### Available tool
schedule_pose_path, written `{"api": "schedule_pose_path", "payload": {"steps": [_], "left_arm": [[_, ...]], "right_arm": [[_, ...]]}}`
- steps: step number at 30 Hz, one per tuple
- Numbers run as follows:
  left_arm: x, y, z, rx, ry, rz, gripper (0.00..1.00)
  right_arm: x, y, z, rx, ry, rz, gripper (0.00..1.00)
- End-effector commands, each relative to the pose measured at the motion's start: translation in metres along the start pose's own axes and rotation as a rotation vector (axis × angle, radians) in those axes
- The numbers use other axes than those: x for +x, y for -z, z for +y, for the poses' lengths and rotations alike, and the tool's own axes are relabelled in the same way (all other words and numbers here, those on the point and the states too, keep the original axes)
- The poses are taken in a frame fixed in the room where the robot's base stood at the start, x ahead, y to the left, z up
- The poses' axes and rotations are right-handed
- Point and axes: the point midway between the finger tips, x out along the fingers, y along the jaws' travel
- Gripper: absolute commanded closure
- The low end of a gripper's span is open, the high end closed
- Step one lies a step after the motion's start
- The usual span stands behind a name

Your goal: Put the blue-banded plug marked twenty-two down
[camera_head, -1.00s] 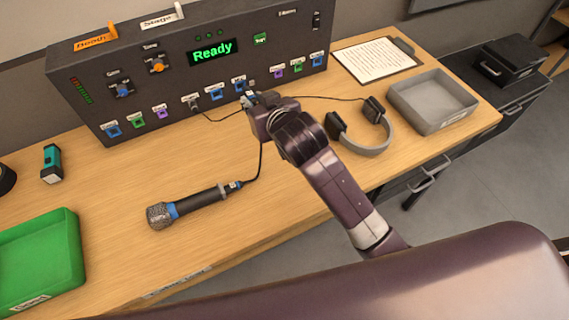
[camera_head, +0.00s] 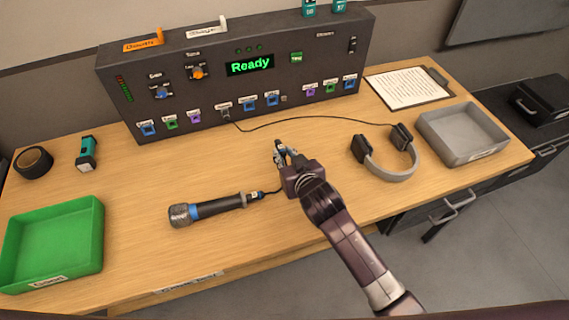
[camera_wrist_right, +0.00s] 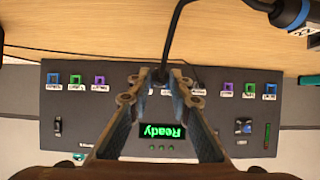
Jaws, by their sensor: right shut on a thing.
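My right gripper (camera_head: 281,150) is held over the middle of the table, in front of the dark panel and apart from it. It is shut on the dark end of a black cable (camera_wrist_right: 176,38), which I take to be the plug. The fingers mostly hide this plug (camera_wrist_right: 160,76), and I cannot read a band or number on it. The cable runs to the tail of a microphone (camera_head: 212,208) with a blue band, lying on the table. The microphone's tail connector (camera_wrist_right: 289,12) also shows in the right wrist view. My left gripper is not in view.
The panel (camera_head: 215,88) has a lit "Ready" display and a row of coloured sockets. A second cable joins it to headphones (camera_head: 390,172). A green tray (camera_head: 97,245) stands left, a grey tray (camera_head: 500,150) right. Bare table (camera_head: 150,180) lies left of my gripper.

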Motion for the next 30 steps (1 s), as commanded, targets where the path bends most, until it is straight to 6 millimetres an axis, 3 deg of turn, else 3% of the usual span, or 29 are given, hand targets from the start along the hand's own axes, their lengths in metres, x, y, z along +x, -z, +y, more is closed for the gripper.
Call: {"api": "schedule_pose_path", "payload": {"steps": [9,25,26,30], "left_arm": [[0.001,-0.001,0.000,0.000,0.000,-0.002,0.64],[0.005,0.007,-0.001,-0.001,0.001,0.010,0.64],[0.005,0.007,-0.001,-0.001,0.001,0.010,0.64],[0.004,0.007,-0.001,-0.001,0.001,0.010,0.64]], "right_arm": [[0.018,-0.036,0.000,0.000,0.000,-0.001,1.00],[0.023,-0.045,0.000,0.001,0.000,0.000,1.00],[0.023,-0.045,0.000,0.000,0.000,0.000,0.80],[0.023,-0.045,0.000,0.000,0.000,0.000,0.65]]}}
